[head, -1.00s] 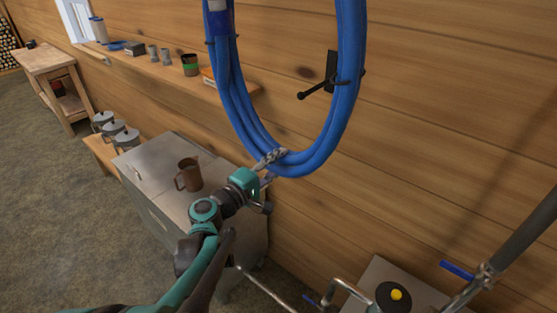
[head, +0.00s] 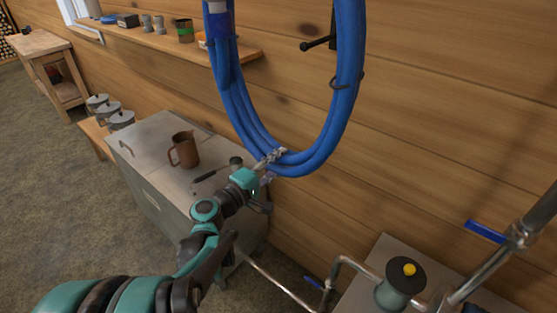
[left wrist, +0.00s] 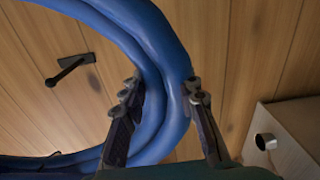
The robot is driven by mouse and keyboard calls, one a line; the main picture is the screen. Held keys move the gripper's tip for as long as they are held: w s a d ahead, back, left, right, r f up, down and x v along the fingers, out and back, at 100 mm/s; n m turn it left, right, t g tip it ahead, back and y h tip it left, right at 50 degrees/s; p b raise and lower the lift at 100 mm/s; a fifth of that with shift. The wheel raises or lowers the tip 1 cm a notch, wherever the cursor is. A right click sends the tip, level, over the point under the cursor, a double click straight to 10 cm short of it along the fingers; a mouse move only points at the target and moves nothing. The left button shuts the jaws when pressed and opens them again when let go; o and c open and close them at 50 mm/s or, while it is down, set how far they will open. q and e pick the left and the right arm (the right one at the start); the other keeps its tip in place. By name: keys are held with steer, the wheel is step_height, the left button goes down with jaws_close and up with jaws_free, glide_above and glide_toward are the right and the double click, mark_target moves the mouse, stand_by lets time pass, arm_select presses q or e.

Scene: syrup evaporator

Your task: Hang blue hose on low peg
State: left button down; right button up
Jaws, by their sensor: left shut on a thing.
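A coiled blue hose (head: 340,110) hangs as a tall loop in front of the wooden wall; its top is cut off by the head view. My left gripper (head: 272,162) is shut on the bottom of the loop. The left wrist view shows the hose (left wrist: 165,75) between its two fingers (left wrist: 165,98). A black peg (head: 318,44) on the wall shows inside the loop, behind it, near the top edge. The peg also shows in the left wrist view (left wrist: 70,70), left of the fingers, apart from the hose. My right gripper is out of view.
A metal cabinet (head: 150,150) with a brown jug (head: 184,150) stands below left. A wall shelf (head: 190,48) holds cups and small items. Metal pipes with a blue-handled valve (head: 486,232) and a yellow-topped part (head: 408,270) stand at lower right.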

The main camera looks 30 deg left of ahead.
arm_select(q)
step_height(320, 180, down, 3)
steer(key=shift+r+b, duration=0.1)
steer(key=shift+b, duration=0.85)
steer(key=shift+s+f, duration=0.1)
steer(key=shift+f, duration=2.55)
